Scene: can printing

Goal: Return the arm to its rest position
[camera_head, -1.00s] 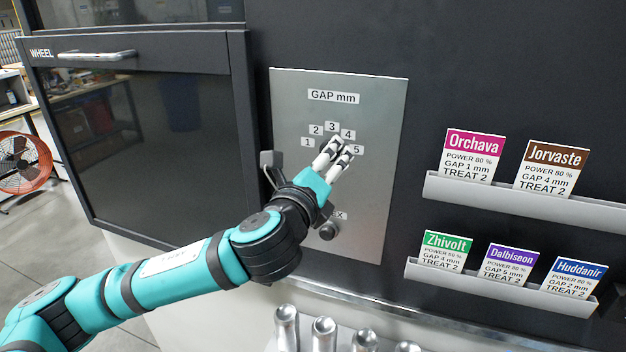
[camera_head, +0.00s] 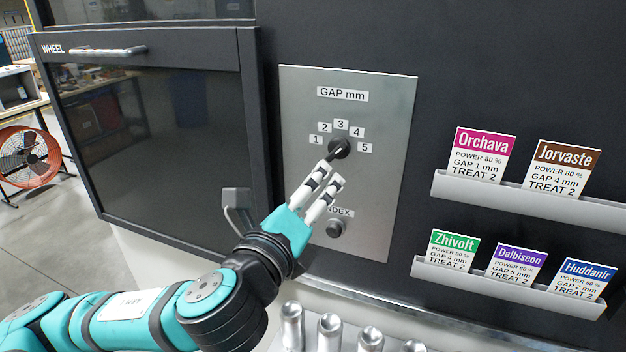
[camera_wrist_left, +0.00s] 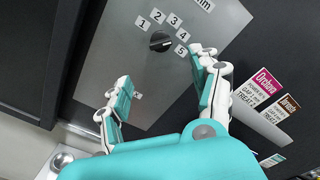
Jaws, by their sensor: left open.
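My left gripper (camera_head: 329,181) is in front of the metal GAP panel (camera_head: 375,190), just below and in front of the black GAP knob (camera_head: 340,148). In the left wrist view its two fingers (camera_wrist_left: 165,75) are spread apart with nothing between them. The knob also shows in the left wrist view (camera_wrist_left: 160,41), beyond the fingertips and clear of them. Number labels 1 to 5 are set in an arc around the knob. A second dark knob (camera_head: 336,229) sits under the INDEX label, which the gripper partly covers. My right gripper is not in view.
A dark WHEEL door (camera_head: 150,140) with a handle is at the left. Card holders (camera_head: 530,200) with colored recipe cards are at the right. Several metal cans (camera_head: 329,330) stand along the bottom. An orange fan (camera_head: 25,160) stands on the floor far left.

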